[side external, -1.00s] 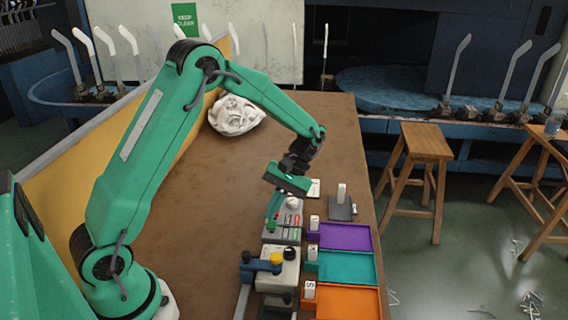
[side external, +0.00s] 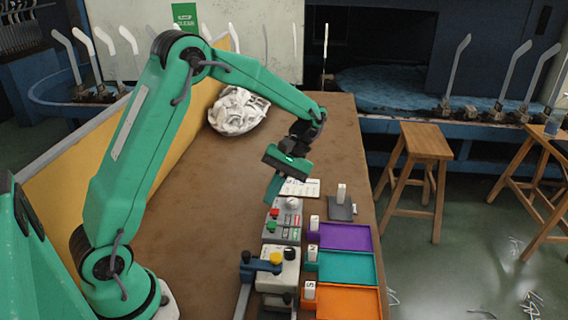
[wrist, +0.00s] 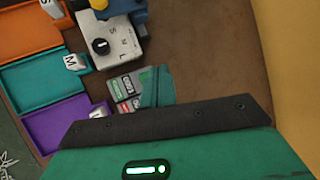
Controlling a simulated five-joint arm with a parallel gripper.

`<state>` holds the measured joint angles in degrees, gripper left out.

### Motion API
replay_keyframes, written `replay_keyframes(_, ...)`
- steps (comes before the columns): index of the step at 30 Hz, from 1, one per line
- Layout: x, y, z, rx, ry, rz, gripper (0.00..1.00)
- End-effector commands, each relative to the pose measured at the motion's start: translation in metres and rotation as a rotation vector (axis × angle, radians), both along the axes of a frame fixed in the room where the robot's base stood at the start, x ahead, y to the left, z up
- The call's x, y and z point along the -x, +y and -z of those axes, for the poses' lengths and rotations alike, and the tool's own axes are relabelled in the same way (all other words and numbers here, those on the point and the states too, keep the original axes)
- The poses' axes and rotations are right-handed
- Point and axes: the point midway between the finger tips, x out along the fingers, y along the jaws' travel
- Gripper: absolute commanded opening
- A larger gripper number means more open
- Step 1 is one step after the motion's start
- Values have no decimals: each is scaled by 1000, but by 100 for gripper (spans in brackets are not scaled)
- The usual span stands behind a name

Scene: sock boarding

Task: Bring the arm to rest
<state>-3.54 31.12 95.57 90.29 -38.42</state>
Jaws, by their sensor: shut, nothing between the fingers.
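My gripper (side external: 272,190) is shut and empty. In the side external view it hangs above the table, just over and behind the grey control box (side external: 284,218) with red and green buttons, apart from it. In the wrist view my gripper's fingers (wrist: 157,88) show shut in front of the control box (wrist: 127,88), covering part of it. My green arm reaches over the brown table (side external: 205,200) from the left.
Purple (side external: 345,237), teal (side external: 347,267) and orange (side external: 348,302) trays line the table's right edge. A machine with a yellow knob (side external: 277,258) stands beside them. A white cloth pile (side external: 238,110) lies at the back by the yellow panel (side external: 62,215). The table's middle is clear.

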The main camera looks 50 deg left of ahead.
Motion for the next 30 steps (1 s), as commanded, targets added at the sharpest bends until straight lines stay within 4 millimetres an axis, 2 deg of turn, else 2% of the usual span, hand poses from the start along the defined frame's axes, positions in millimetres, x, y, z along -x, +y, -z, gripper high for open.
replay_keyframes(17,2,-1,-4,5,-19,9,0)
replay_keyframes(23,8,-2,-21,24,-94,49,0)
replay_keyframes(30,24,-6,-50,55,-243,132,0)
